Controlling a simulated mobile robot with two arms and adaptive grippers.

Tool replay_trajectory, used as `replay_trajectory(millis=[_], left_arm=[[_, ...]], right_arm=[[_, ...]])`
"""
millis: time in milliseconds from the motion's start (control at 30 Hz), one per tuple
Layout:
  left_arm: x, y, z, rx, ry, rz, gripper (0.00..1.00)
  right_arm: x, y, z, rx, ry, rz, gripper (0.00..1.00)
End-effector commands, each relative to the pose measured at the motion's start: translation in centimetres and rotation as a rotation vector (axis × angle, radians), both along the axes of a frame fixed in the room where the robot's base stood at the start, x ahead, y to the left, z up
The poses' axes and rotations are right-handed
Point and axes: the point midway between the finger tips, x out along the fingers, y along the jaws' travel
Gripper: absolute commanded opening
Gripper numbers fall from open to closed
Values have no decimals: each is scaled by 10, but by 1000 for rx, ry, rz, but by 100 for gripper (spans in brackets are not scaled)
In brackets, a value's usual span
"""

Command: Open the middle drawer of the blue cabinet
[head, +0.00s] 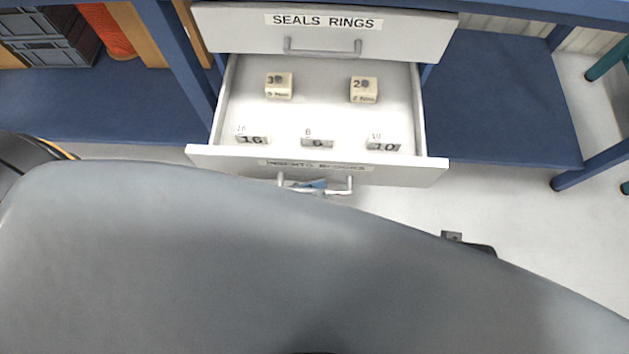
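The blue cabinet (197,75) has a light grey top drawer (232,32) marked SEALS RINGS, which looks closed. The drawer below it (215,157) is pulled well out, with its inside in view. Its label is seen at a steep angle and is hard to read. Its bar handle (350,184) is on the front. My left gripper (305,186) shows only as a small bluish-grey part at this handle, mostly hidden behind my own grey body. I cannot tell whether its fingers are closed on the bar. My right gripper is not seen.
The open drawer holds several small numbered blocks, among them one marked 3 (278,87) and one marked 2 (363,91). A blue shelf (500,100) lies to the right. An orange reel (107,30) and dark crates (48,38) stand at upper left.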

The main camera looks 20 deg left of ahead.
Motion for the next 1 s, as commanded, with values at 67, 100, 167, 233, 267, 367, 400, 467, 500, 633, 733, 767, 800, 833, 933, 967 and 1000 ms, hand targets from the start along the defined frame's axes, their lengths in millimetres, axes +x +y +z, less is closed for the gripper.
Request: replay_trajectory(millis=[67,100,167,233,267,367,400,467,500,633,733,767,800,833,933,967,1000], left_arm=[[-6,10,-5,3,2,0,22],[-9,16,-7,4,2,0,22],[-14,26,-11,5,5,1,22],[-22,40,-16,5,4,0,22],[-25,45,-18,5,5,1,22],[-34,62,-25,4,3,2,22],[-38,69,-27,4,3,1,22],[-42,77,-30,5,3,1,22],[-45,81,-32,4,2,1,22],[-51,91,-35,1,2,1,22],[-53,95,-37,1,2,1,22],[-53,95,-37,1,2,1,22],[-53,95,-37,0,2,1,22],[-53,95,-37,0,2,1,22],[-53,95,-37,0,1,0,22],[-53,95,-37,0,1,0,22],[-53,95,-37,0,1,0,22]], right_arm=[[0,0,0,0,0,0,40],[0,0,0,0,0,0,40],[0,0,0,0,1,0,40],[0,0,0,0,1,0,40],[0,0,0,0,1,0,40],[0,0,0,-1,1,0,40],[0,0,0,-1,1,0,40],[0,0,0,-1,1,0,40],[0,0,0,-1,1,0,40],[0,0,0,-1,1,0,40],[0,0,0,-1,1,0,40],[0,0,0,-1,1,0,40],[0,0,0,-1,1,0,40],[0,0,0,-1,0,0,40],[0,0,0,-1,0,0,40],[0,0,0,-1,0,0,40],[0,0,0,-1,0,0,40]])
